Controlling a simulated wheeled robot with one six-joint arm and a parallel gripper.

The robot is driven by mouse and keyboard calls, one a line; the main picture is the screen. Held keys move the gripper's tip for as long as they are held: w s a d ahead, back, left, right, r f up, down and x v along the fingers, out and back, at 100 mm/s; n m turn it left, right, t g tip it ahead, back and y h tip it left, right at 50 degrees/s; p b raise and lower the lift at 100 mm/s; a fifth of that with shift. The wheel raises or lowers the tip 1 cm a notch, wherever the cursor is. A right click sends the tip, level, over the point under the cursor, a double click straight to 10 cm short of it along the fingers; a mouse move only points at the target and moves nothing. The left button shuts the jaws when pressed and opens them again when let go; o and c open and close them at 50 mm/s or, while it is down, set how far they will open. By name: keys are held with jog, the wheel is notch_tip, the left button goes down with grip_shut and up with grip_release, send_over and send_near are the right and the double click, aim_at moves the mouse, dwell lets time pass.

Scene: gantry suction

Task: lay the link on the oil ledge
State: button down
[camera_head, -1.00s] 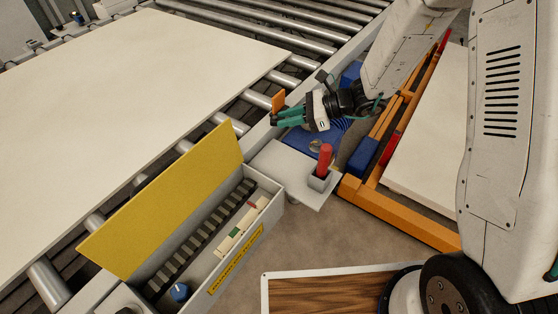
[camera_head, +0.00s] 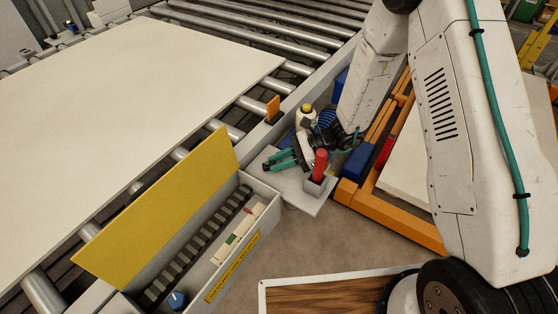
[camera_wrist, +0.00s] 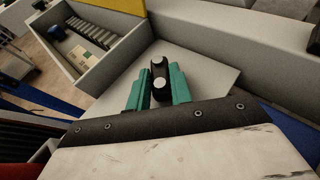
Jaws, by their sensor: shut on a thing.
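My gripper (camera_head: 278,160) has green fingers and is over the back left part of the light grey ledge (camera_head: 295,197). In the wrist view, my gripper (camera_wrist: 158,85) is shut on a dark link (camera_wrist: 159,72) with rounded ends and a pale round pin face. The link stands out between the fingertips, with the ledge (camera_wrist: 212,75) behind it. I cannot tell whether the link touches the ledge.
An orange upright piece (camera_head: 272,108) and a yellow-capped bottle (camera_head: 306,113) are behind my gripper. An orange frame (camera_head: 385,215) lies right.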

jog(key=c, duration=1.3)
grip_release()
jog(key=shift+f, duration=0.1)
jog(key=shift+o, duration=0.2)
jog(key=shift+r, duration=0.2)
jog(key=v, duration=1.2)
